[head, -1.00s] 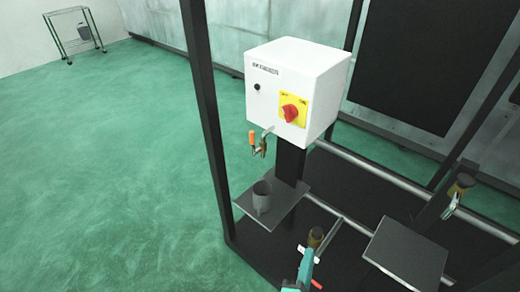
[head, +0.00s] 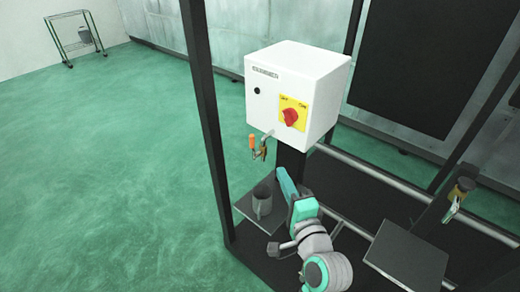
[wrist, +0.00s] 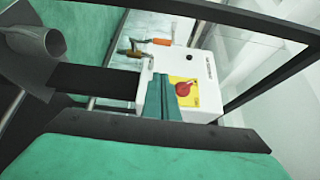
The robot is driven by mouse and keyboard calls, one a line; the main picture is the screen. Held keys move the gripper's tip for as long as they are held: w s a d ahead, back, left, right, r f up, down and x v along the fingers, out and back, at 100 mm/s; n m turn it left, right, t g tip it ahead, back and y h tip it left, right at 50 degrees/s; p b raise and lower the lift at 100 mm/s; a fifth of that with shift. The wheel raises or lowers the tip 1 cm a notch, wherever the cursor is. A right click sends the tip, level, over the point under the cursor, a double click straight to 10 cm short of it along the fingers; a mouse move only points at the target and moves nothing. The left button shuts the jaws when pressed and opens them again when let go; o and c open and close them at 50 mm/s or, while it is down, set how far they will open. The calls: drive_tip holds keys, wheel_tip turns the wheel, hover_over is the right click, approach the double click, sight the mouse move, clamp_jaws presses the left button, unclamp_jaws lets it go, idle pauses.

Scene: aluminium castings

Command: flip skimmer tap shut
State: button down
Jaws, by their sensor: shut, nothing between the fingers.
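The tap's orange lever (head: 252,141) stands upright beside its brass spout (head: 262,152), below the front of the white box (head: 290,95). In the wrist view the orange lever (wrist: 162,41) and brass body (wrist: 131,53) show left of the white box (wrist: 199,66). In the wrist view my teal fingers (wrist: 163,82) are together in front of the box, apart from the lever. Whether liquid runs from the spout is too small to tell.
A grey mug (head: 262,203) stands on a dark shelf (head: 247,214) under the tap. A red knob (head: 291,117) on a yellow plate is on the box front. A dark post (head: 205,120) rises left of the tap. Another tap (head: 458,198) is at the right.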

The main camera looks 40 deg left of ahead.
approach(253, 148)
drive_tip(key=w+a+r, duration=0.2)
drive_tip(key=w+a, duration=0.2)
drive_tip(key=w, duration=0.1)
drive_tip(key=shift+a, duration=0.1)
idle(0.5)
drive_tip(key=shift+a, duration=0.1)
